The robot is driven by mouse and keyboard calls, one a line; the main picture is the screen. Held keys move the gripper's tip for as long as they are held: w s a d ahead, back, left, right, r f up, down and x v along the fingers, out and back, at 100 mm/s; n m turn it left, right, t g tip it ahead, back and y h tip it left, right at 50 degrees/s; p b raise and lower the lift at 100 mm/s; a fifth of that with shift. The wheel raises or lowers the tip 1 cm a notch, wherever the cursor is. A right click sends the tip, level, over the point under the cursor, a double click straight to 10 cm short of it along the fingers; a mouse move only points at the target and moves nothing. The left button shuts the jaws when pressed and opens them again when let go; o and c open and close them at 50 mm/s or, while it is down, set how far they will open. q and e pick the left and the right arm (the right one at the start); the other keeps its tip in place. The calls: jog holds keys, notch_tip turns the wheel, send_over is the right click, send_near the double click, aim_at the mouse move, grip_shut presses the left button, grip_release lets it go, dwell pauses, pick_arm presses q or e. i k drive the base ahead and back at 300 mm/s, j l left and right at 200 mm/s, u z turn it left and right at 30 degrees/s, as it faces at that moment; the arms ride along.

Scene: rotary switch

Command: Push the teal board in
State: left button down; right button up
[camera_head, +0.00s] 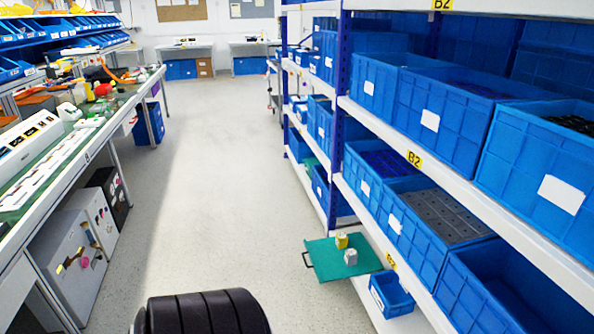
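The teal board (329,262) lies on the lowest level of the shelving on the right and sticks out over the aisle floor. A dark handle (307,260) is at its left end. A yellow piece (341,241) and a whitish piece (350,257) stand on the board. Neither of my grippers is in view. A black ribbed part, seemingly mine, shows at the bottom edge.
The shelving (455,192) holds several blue bins, with a small blue bin (391,293) right of the board. A workbench (75,150) with grey boxes under it (72,262) lines the left. The aisle floor (215,180) between is clear.

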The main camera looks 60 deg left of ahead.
aim_at(329, 265)
jog(key=j+u, duration=0.1)
jog(key=u, duration=1.85)
